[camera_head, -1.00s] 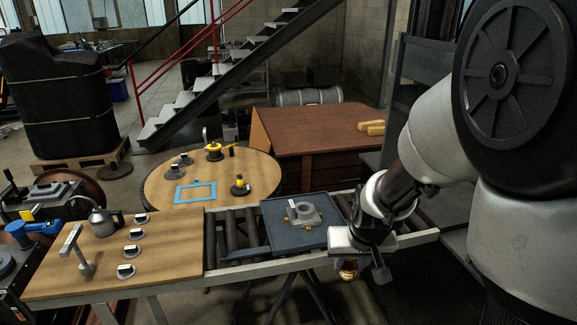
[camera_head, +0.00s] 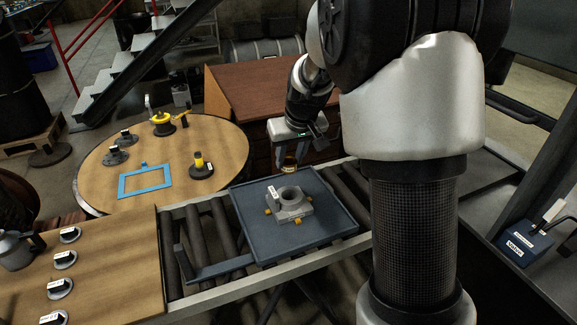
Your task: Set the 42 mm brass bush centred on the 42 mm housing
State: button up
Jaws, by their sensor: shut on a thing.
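The brass bush (camera_head: 289,169) is between the fingers of my gripper (camera_head: 289,163), which is shut on it. It hangs above the far edge of the blue-grey tray, behind the housing in the picture and apart from it. The grey housing (camera_head: 290,207) stands on the tray (camera_head: 255,238) with its round bore facing up. A white label sits on its left side, and yellow blocks show around its base. The bush is small in view, and its size marking cannot be read.
The tray lies on a roller conveyor (camera_head: 205,225). A round wooden table (camera_head: 105,185) at left holds a blue frame (camera_head: 145,180) and several fixtures. A wooden bench (camera_head: 110,270) with labelled discs is at lower left. A brown desk (camera_head: 245,90) stands behind.

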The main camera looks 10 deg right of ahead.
aim_at(291, 171)
notch_tip(291, 171, down, 6)
jog(key=b, duration=0.4)
jog(key=shift+s, duration=0.15)
jog(key=shift+f+b, duration=0.3)
jog(key=shift+b, duration=0.05)
jog(key=shift+f+b, duration=0.4)
jog(key=shift+b, duration=0.1)
dwell(0.7)
jog(key=shift+f+b, duration=0.55)
jog(key=shift+f, duration=0.15)
jog(key=shift+f+b, duration=0.3)
jog(key=shift+f, duration=0.05)
dwell(0.5)
jog(key=o, duration=1.1)
jog(key=o, duration=0.4)
